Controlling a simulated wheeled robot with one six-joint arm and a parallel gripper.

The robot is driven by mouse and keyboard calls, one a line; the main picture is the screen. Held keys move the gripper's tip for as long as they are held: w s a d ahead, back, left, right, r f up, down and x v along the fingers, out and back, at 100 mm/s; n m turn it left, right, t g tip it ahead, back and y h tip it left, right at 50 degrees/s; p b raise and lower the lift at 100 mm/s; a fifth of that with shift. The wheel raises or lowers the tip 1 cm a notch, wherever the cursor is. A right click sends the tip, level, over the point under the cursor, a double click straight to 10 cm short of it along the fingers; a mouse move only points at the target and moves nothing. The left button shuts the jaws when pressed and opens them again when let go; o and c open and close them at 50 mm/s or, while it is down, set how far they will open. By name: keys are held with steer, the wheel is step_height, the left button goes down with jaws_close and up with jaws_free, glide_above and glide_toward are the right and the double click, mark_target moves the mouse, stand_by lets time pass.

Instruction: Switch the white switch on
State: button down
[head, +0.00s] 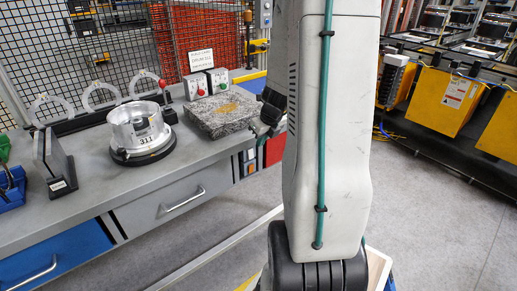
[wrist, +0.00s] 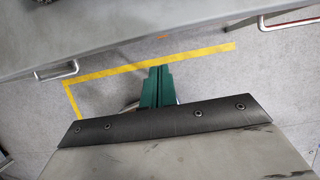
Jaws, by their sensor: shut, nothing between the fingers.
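Two small control boxes stand side by side at the back of the grey workbench in the head view. The left box (head: 195,86) has a pale face with a red button, and the right box (head: 218,80) has a pale face with a green button. I cannot tell which one is the white switch, nor its on or off state. My gripper (wrist: 159,70) shows in the wrist view as two green fingers pressed together, empty, above the floor and apart from the bench. The boxes are not in the wrist view.
On the workbench (head: 90,190) stand a metal drum marked 311 (head: 139,128), a red-knobbed lever (head: 163,88) and a stone slab (head: 221,110) in front of the boxes. A mesh fence (head: 60,50) rises behind. Yellow containers (head: 440,100) stand at right; grey floor lies between.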

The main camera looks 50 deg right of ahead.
steer(key=shift+s+a+r, duration=0.1)
steer(key=shift+s+r, duration=0.05)
steer(key=shift+r, duration=0.95)
steer(key=shift+s+r, duration=0.1)
steer(key=shift+r, duration=1)
steer(key=s+a+r+m+g, duration=0.1)
steer(key=s+a+r+m, duration=0.3)
steer(key=a+m, duration=0.7)
steer(key=s+a+r+m+g, duration=0.1)
steer(key=s+a+r+m, duration=0.4)
steer(key=a+m, duration=0.6)
steer(key=s+a+r+m, duration=0.4)
steer(key=s+a+m, duration=0.3)
steer(key=a+m, duration=0.4)
steer(key=shift+s+r+g+y, duration=0.2)
steer(key=shift+g+y, duration=0.2)
steer(key=shift+d, duration=0.1)
